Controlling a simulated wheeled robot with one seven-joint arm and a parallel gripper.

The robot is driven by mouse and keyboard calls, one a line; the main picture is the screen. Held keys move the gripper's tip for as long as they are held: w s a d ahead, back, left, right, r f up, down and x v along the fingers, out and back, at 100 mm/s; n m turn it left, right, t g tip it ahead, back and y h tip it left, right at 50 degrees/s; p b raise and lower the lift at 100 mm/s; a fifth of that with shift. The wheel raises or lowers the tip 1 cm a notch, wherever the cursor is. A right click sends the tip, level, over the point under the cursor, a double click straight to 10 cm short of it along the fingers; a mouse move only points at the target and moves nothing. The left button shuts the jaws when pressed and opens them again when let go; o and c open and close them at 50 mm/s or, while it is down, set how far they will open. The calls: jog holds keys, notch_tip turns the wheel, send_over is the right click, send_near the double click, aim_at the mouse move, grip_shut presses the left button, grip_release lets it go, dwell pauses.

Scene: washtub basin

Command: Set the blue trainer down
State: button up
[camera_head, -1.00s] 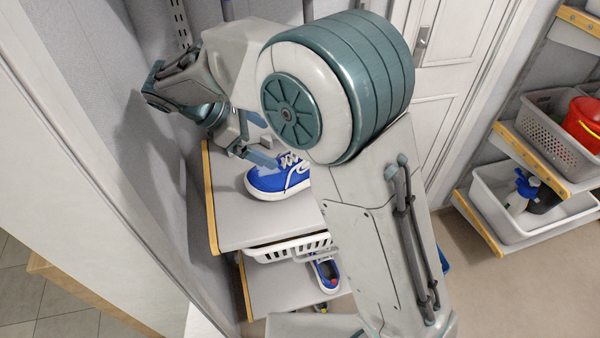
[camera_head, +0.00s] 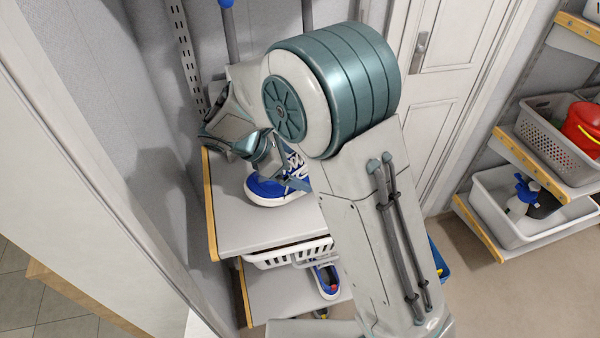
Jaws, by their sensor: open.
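The blue trainer (camera_head: 266,190), with a white sole and white laces, rests upright on the grey upper shelf board (camera_head: 235,232). Its toe points left, and its right part is hidden behind my arm. My gripper (camera_head: 290,182) is open at the trainer's upper side, close to the laces. My arm partly hides the fingers, so I cannot tell whether they touch the shoe.
A white basket (camera_head: 290,255) hangs under the board. Another blue shoe (camera_head: 328,280) lies on the lower shelf (camera_head: 275,295). A wall stands close on the left. Shelves at right hold a grey basket (camera_head: 548,137) and a white tub (camera_head: 490,205). The board's front left is clear.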

jog(key=shift+x, duration=1)
jog(key=shift+c, duration=0.3)
jog(key=c, duration=1.1)
jog(key=shift+c, duration=0.2)
